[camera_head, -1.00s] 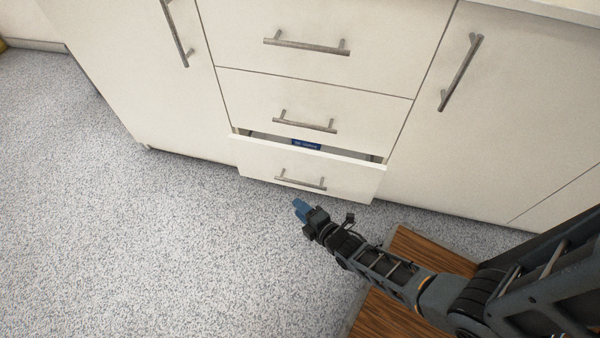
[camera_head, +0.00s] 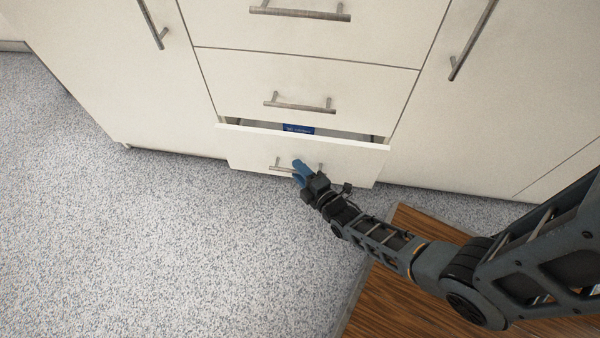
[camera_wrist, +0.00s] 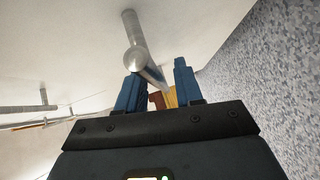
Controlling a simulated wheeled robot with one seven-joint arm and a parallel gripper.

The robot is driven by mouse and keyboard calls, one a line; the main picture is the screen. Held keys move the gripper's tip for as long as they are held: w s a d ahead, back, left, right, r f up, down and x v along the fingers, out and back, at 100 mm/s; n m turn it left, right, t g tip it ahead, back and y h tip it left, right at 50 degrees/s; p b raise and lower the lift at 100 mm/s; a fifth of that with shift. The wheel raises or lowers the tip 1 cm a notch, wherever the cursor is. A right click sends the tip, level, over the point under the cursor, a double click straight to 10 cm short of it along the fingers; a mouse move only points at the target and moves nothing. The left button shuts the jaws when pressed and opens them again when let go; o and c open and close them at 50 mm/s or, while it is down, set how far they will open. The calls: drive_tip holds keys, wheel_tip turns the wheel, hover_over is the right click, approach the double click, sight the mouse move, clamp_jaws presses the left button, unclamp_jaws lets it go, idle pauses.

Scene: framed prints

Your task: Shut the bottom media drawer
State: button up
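The bottom drawer (camera_head: 345,160) stands partly open, its white front pulled out from the cabinet with a dark gap above it. Its grey bar handle (camera_head: 277,165) is partly hidden behind my gripper (camera_head: 299,169), which is at the drawer front. In the wrist view the blue fingers of my gripper (camera_wrist: 159,85) are spread apart. The handle (camera_wrist: 134,35) shows just ahead there, its bar running back toward the space between the fingers. I cannot tell whether the fingers touch it.
A blue item (camera_head: 298,128) lies inside the drawer. Closed drawers (camera_head: 300,78) are above, with cabinet doors either side. The speckled floor (camera_head: 150,250) is clear at the left. A brown and yellow thing (camera_wrist: 170,97) shows beyond the fingers, unclear.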

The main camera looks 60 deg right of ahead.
clamp_jaws()
idle(0.3)
idle(0.4)
